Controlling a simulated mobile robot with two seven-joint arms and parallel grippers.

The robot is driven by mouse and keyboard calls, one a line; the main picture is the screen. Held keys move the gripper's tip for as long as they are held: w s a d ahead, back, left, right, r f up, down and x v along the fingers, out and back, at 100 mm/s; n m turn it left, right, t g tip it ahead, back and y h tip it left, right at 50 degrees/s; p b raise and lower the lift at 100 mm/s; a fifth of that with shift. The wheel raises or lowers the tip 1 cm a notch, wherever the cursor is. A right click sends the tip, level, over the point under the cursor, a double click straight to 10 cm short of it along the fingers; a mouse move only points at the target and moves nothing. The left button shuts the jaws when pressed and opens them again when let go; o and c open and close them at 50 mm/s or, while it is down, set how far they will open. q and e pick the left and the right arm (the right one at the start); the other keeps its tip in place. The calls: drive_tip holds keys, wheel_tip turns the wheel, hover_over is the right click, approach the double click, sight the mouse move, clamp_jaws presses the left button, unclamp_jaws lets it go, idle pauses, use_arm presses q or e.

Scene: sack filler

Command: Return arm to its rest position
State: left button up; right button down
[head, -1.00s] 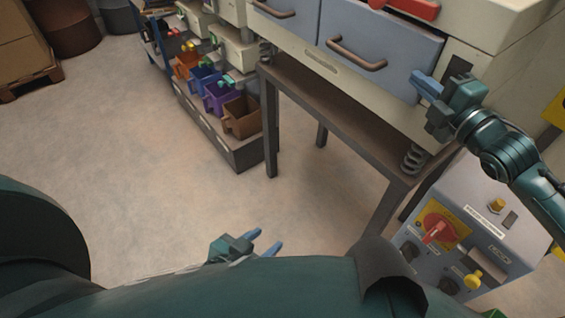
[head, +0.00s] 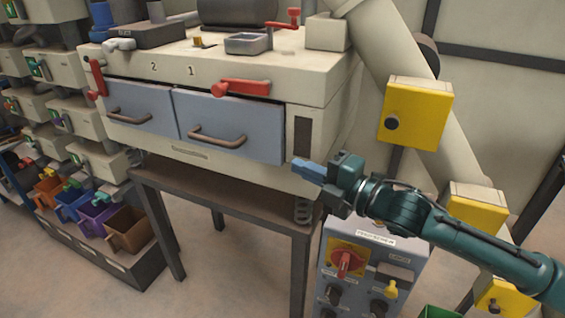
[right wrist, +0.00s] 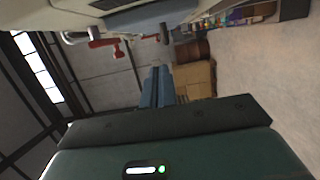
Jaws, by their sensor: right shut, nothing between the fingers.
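My right arm comes in from the right in the head view. Its gripper (head: 308,171) is shut and empty, its blue fingers together. The fingertips are in front of the lower right corner of the right blue drawer (head: 232,128); I cannot tell whether they touch the machine. In the right wrist view the same gripper (right wrist: 157,85) shows its two blue fingers side by side with nothing between them. My left gripper is not in view now.
The cream machine (head: 300,85) stands on a dark table (head: 215,185). A grey control box (head: 368,262) with a red switch is below my right gripper. A yellow box (head: 417,112) is to its right. Coloured bins (head: 127,229) line the left. Some floor is bare.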

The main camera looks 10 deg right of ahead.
use_arm(q)
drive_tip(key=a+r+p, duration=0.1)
drive_tip(key=p, duration=0.1)
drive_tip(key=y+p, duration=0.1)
drive_tip(key=p, duration=0.2)
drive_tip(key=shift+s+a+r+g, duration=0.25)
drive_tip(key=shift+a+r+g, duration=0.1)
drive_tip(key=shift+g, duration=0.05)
use_arm(e)
drive_tip(key=s+f+m+g+h, duration=0.3)
drive_tip(key=s+f+m+h, duration=0.5)
drive_tip(key=s+f+m, duration=1.3)
wheel_tip(320, 180, down, 4)
drive_tip(key=shift+a+f+m, duration=0.1)
drive_tip(key=shift+a+m, duration=0.25)
drive_tip(key=shift+m, duration=0.65)
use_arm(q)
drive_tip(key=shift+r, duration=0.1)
use_arm(e)
drive_tip(key=shift+s, duration=0.1)
